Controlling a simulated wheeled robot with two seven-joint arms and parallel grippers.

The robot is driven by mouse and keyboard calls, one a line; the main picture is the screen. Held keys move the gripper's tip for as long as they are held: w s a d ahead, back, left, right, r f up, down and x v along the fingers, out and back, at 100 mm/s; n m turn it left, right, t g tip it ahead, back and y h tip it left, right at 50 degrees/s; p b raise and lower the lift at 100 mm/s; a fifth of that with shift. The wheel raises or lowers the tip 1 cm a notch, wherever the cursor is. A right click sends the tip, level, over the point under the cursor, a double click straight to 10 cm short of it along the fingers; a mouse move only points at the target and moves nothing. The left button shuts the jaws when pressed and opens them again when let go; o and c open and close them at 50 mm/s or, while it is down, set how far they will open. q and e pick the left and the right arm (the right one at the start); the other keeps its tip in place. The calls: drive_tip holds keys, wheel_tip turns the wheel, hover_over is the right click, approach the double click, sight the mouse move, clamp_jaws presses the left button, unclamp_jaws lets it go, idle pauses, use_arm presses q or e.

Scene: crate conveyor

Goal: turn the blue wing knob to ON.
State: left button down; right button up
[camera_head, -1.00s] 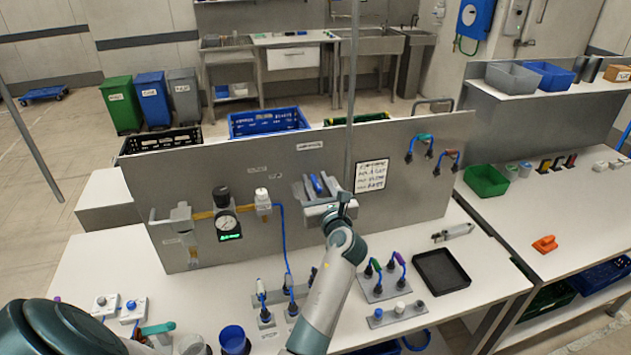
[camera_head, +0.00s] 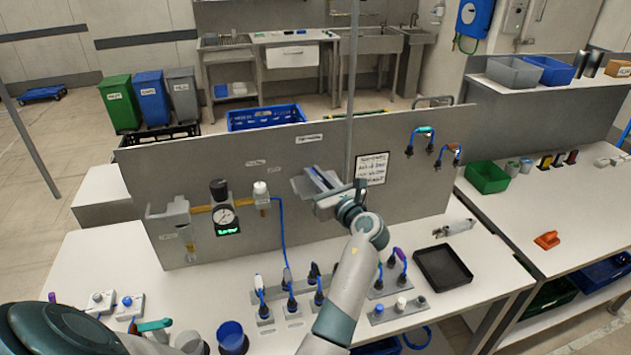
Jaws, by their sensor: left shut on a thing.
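The blue wing knob (camera_head: 321,177) is on the upright grey panel (camera_head: 420,190), right of the gauge. It shows as a narrow blue strip between the fingers of my left gripper (camera_head: 318,182). The gripper is shut on it, and its fingers and wrist hide most of the knob and whatever lies behind it. The blue strip slants from upper left to lower right. A small label (camera_head: 309,138) sits on the panel above the knob, too small to read. My right gripper is not in view.
A gauge with a green display (camera_head: 226,219) and a blue hose (camera_head: 282,235) are left of the knob. A written sheet (camera_head: 372,168) is to its right. Plugs with cables (camera_head: 290,290) stand on the bench below, beside a black tray (camera_head: 442,266). A thin pole crosses the view.

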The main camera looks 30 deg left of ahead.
use_arm(q)
drive_tip(key=n+g+y+b, duration=0.1)
drive_tip(key=n+g+b, duration=0.2)
drive_tip(key=g, duration=0.1)
drive_tip(key=n+g+y+b, duration=0.1)
drive_tip(key=n+g+b, duration=0.2)
drive_tip(key=g, duration=0.2)
drive_tip(key=shift+w+f, duration=0.15)
drive_tip(key=shift+f, duration=0.05)
drive_tip(key=n+g+h+b, duration=0.1)
drive_tip(key=n+g+b, duration=0.2)
drive_tip(key=g+b, duration=0.1)
drive_tip(key=shift+r+g, duration=0.15)
drive_tip(key=shift+g, duration=0.35)
drive_tip(key=c, duration=1.8)
unclamp_jaws()
drive_tip(key=shift+s, duration=0.2)
drive_tip(key=shift+r, duration=0.15)
